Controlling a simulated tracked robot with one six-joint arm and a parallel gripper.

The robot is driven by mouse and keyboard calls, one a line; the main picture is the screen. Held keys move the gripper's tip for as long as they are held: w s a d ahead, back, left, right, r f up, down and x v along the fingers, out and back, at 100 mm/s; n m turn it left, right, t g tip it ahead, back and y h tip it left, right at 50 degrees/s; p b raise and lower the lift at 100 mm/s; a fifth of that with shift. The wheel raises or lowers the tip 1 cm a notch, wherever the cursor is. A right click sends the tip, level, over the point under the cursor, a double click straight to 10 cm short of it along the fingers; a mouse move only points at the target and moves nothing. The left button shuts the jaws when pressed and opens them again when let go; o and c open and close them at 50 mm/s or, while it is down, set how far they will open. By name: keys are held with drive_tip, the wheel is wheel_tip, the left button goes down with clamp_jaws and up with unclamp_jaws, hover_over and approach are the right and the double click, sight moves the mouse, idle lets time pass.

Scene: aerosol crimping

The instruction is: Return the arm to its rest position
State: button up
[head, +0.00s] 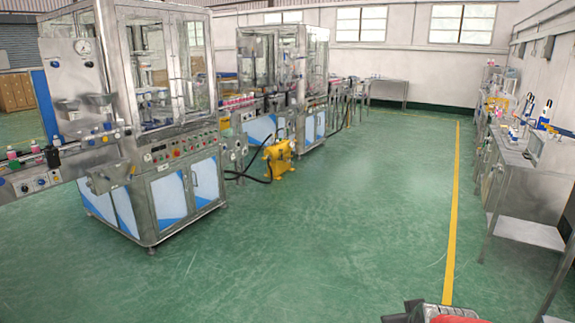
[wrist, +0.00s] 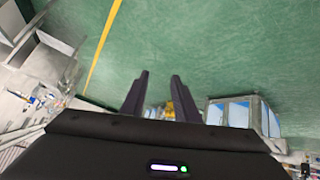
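My gripper (wrist: 160,76) shows in the wrist view with its two dark fingers apart. Nothing is between them but green floor, so it is open and empty. The wrist view is upside down, with the floor at the top and the machines at the bottom. In the head view, a dark and red part of my arm (head: 432,313) shows at the bottom edge, right of centre. The rest of the arm and the fingers are out of that view.
A crimping machine (head: 165,155) stands at left, with a second machine (head: 285,85) behind it. A yellow pump (head: 279,160) with black hoses sits on the floor. A cluttered bench (head: 518,158) lines the right wall. The green floor (head: 330,230) between is clear, with a yellow line (head: 455,190).

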drive_tip(key=s+a+r+g+y, duration=0.1)
drive_tip(key=s+a+r, duration=0.3)
drive_tip(key=s, duration=0.3)
drive_tip(key=s+a+r+g+y, duration=0.1)
drive_tip(key=s+a+r, duration=0.2)
drive_tip(key=s+a, duration=0.3)
drive_tip(key=shift+s+r+g, duration=0.35)
drive_tip(key=shift+s+g, duration=0.05)
drive_tip(key=shift+s, duration=0.8)
